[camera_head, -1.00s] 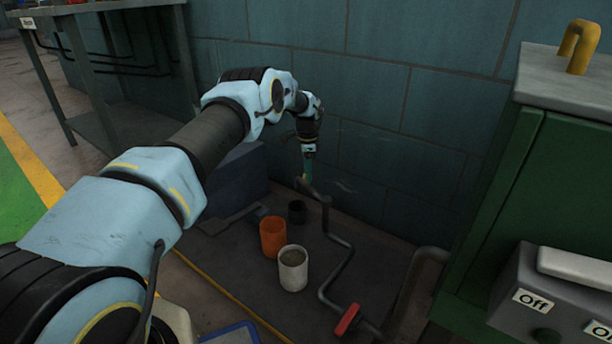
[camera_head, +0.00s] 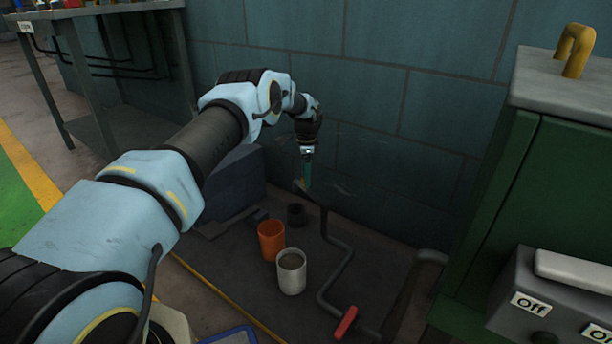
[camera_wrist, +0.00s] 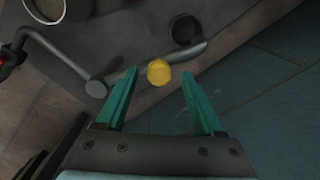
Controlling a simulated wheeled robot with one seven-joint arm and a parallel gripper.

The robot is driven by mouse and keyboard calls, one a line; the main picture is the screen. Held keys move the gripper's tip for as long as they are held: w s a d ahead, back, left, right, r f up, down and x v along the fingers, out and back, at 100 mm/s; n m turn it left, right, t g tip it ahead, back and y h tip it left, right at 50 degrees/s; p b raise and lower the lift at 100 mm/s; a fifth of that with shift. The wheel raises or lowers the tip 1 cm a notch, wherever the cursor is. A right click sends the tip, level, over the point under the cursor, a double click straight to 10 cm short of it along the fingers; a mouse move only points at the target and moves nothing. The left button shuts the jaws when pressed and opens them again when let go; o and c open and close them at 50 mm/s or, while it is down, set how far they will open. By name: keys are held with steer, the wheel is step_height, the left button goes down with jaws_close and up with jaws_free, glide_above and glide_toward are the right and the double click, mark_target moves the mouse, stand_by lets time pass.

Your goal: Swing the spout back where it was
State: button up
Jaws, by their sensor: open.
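The spout is a thin grey bent pipe (camera_head: 336,243) low over the dark floor plate, with a red handle (camera_head: 345,322) near its front end. Its far end lies just under my gripper (camera_head: 303,189). In the wrist view the pipe (camera_wrist: 60,60) crosses from the left toward the middle, with the red handle at the left edge. My gripper (camera_wrist: 160,73) is open, its two green fingers well apart. Whether the knob is fixed to the spout cannot be told.
An orange cup (camera_head: 271,240), a white filled cup (camera_head: 291,272) and a small black cup (camera_head: 296,214) stand left of the pipe. A blue-grey wall rises close behind my gripper. A green cabinet (camera_head: 530,190) and an Off switch box stand at the right.

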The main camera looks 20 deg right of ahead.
step_height(320, 180, up, 10)
steer(key=p, duration=0.2)
steer(key=shift+r+p, duration=0.15)
steer(key=shift+p, duration=0.25)
steer(key=s+a+r+n, duration=0.2)
steer(key=a+r+n, duration=0.4)
steer(key=a, duration=0.7)
steer(key=s+a+r+n, duration=0.2)
steer(key=a+r+n, duration=0.35)
steer(key=a, duration=0.75)
steer(key=s+a+r+n+t, duration=0.3)
steer(key=s+a+n, duration=0.6)
steer(key=s+a, duration=1.1)
step_height(320, 180, up, 37)
steer(key=s+d+g+p, duration=0.1)
steer(key=p, duration=3.6)
steer(key=shift+s+d+r, duration=0.2)
steer(key=shift+s+d, duration=0.1)
steer(key=shift+s, duration=0.05)
